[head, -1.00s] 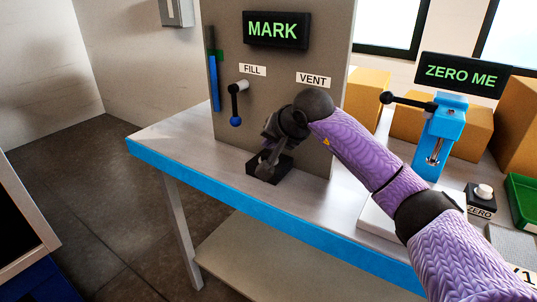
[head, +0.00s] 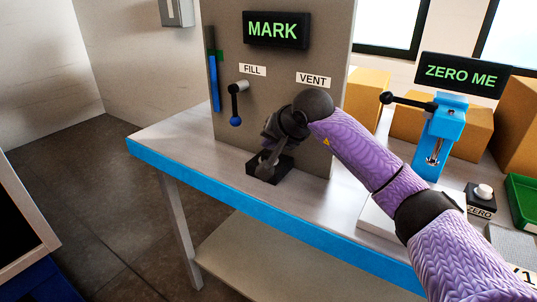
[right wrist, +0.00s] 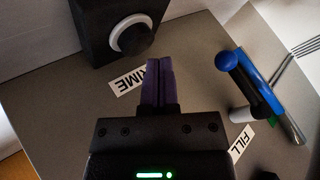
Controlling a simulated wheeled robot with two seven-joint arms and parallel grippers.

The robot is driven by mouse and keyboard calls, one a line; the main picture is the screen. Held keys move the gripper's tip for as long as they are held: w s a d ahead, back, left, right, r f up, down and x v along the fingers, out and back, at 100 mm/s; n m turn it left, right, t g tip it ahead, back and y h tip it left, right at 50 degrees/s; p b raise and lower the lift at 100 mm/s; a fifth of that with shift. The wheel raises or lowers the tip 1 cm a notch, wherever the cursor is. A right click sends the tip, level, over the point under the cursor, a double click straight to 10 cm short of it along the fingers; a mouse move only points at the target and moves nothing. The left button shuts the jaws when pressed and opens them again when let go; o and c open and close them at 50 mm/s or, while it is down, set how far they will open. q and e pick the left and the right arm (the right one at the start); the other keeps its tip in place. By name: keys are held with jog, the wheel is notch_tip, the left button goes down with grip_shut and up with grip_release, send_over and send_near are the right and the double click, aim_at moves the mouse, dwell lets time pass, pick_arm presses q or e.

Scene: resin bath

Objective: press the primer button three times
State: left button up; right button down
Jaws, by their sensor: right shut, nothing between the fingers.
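The primer button is a dark round cap (right wrist: 136,40) in a white ring on a black box (right wrist: 90,28), at the upper left of the right wrist view. A partly covered PRIME label (right wrist: 128,81) is beside it. In the head view the black box (head: 254,168) sits on the bench at the foot of the grey panel. My right gripper (head: 267,166) is shut and empty over this box. Its fingers (right wrist: 159,66) also show in the right wrist view, close to the button; contact cannot be told. The arm hides the button in the head view. My left gripper is not in view.
The grey panel (head: 285,62) carries a MARK display (head: 276,29), FILL and VENT labels and a blue-tipped lever (head: 236,104). To the right are a blue press (head: 440,135), a ZERO button (head: 483,192) and boxes. The bench's left end is clear.

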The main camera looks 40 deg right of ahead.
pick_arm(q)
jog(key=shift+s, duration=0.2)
pick_arm(e)
jog(key=shift+f, duration=0.45)
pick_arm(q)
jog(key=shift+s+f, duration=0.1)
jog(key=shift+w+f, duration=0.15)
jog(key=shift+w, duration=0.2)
pick_arm(e)
jog(key=shift+f, duration=0.1)
pick_arm(q)
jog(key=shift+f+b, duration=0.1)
jog(key=shift+b, duration=0.2)
pick_arm(e)
jog(key=shift+f, duration=0.15)
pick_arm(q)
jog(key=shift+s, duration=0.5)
pick_arm(e)
jog(key=shift+f, duration=0.3)
jog(key=shift+r+p, duration=0.7)
jog(key=shift+r, duration=0.3)
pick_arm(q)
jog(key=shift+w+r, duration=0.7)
